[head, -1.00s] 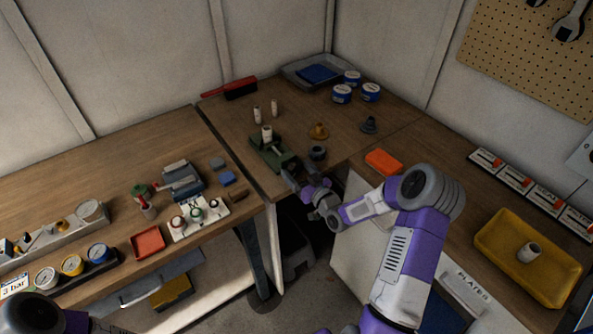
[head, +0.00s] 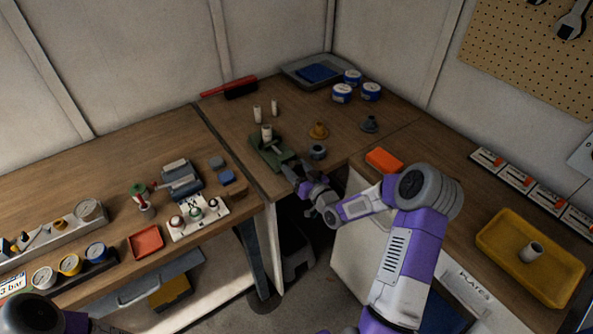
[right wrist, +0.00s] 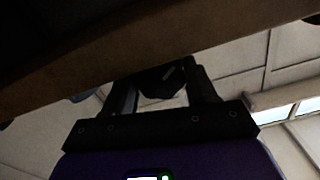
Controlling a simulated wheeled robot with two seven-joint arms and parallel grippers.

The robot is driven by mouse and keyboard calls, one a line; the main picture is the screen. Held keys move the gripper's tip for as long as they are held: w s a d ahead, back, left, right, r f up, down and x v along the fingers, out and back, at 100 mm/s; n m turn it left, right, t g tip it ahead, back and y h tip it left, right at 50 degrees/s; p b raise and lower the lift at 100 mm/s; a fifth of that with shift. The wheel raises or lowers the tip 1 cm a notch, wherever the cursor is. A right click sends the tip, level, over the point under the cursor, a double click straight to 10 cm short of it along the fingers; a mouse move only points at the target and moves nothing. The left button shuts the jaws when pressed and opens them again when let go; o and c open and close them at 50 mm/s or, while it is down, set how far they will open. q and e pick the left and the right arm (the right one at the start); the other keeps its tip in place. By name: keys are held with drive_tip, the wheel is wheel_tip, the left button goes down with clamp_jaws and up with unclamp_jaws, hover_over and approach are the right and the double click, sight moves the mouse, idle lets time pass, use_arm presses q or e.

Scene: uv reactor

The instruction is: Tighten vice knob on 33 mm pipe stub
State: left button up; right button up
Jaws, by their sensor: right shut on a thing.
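The green vice (head: 262,160) sits at the front edge of the corner bench in the head view. A pale pipe stub (head: 267,132) stands upright in it. My right gripper (head: 294,173) is at the vice's front end, by the bench edge. In the right wrist view its two fingers (right wrist: 163,92) are on either side of a dark knob (right wrist: 160,78), just under the bench edge, and are shut on it. The knob is hidden by the gripper in the head view. My left gripper is out of view; only part of that arm shows at lower left.
Two pale stubs (head: 257,114) stand behind the vice. A grey ring-shaped part (head: 317,152) and a brass part (head: 319,130) are to its right. An orange tray (head: 384,160) lies on the right bench. The bench edge (right wrist: 100,82) is close above the fingers.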

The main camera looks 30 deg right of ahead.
drive_tip(key=shift+m, duration=0.4)
drive_tip(key=o, duration=1)
drive_tip(key=shift+s+d, duration=0.15)
drive_tip(key=shift+s, duration=1.75)
drive_tip(key=shift+s+d, duration=0.15)
drive_tip(key=shift+s, duration=1.75)
